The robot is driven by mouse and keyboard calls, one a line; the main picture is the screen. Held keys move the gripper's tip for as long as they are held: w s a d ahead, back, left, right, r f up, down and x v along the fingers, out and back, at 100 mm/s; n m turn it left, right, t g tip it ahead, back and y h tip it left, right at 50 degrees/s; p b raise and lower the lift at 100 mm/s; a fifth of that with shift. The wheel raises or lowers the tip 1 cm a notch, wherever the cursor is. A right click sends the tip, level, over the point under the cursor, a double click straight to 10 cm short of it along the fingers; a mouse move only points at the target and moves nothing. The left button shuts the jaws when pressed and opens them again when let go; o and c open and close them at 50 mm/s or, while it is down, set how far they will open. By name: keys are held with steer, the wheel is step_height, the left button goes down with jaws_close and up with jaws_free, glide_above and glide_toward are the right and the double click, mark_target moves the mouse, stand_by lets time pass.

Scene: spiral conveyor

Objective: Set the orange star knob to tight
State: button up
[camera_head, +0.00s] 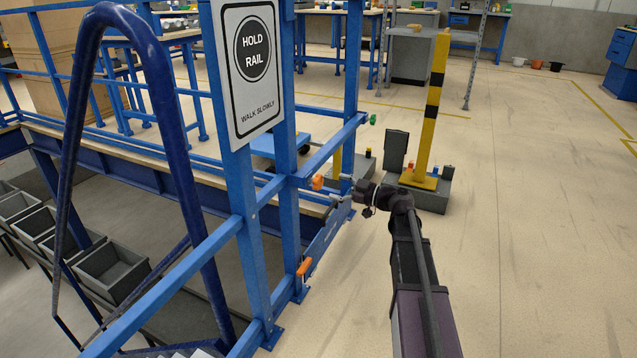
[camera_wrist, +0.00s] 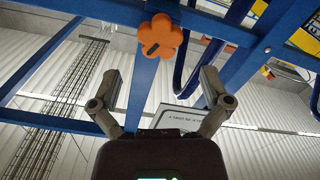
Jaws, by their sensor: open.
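The orange star knob (camera_wrist: 160,36) is on a blue post in the wrist view, with a dark slanted mark on its face. In the head view it is a small orange shape (camera_head: 317,182) on the blue frame, left of my gripper (camera_head: 347,200). In the wrist view my gripper (camera_wrist: 163,90) is open, its two fingers spread wide. The knob lies beyond the fingertips, between their lines, and appears apart from them. No tight or loose marking can be read.
An orange handle (camera_head: 304,267) sits lower on the blue frame. A green knob (camera_head: 373,119) is farther up. A sign reading HOLD RAIL (camera_head: 249,65) hangs on the frame. A yellow and black post (camera_head: 431,110) stands behind my arm. The floor to the right is clear.

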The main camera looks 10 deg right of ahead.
mark_target(321, 182)
steer(key=shift+x, duration=3.1)
steer(key=c, duration=1.2)
